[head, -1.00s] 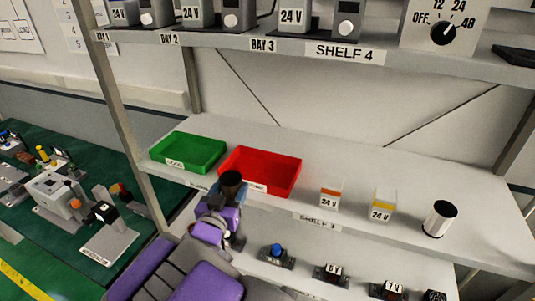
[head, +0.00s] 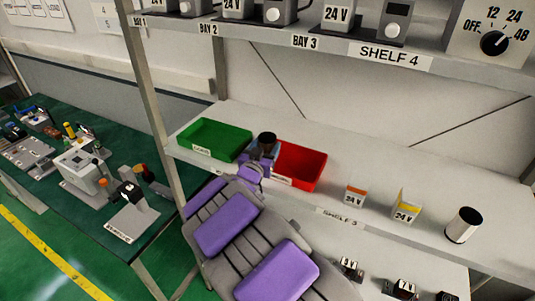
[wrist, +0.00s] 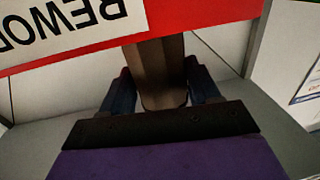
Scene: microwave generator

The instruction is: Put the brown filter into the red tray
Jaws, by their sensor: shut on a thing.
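The brown filter (head: 267,137) is a dark brown cylinder, upright in my gripper (head: 262,152) in the head view. The wrist view shows its brown side (wrist: 160,72) between two blue fingers. My gripper is shut on it. The red tray (head: 312,176) sits on the middle shelf, just right of the gripper. The gripper and filter cover the tray's left end in the head view. In the wrist view the tray's red wall (wrist: 210,14) with a white REWORK label spans the top, close to the filter. I cannot tell whether they touch.
A green tray (head: 214,136) stands left of the red one on the same shelf. Two 24 V boxes (head: 355,195) and a white cylinder with a dark top (head: 464,225) stand to the right. Shelf 4 (head: 400,52) runs overhead, and a grey post (head: 152,95) stands at left.

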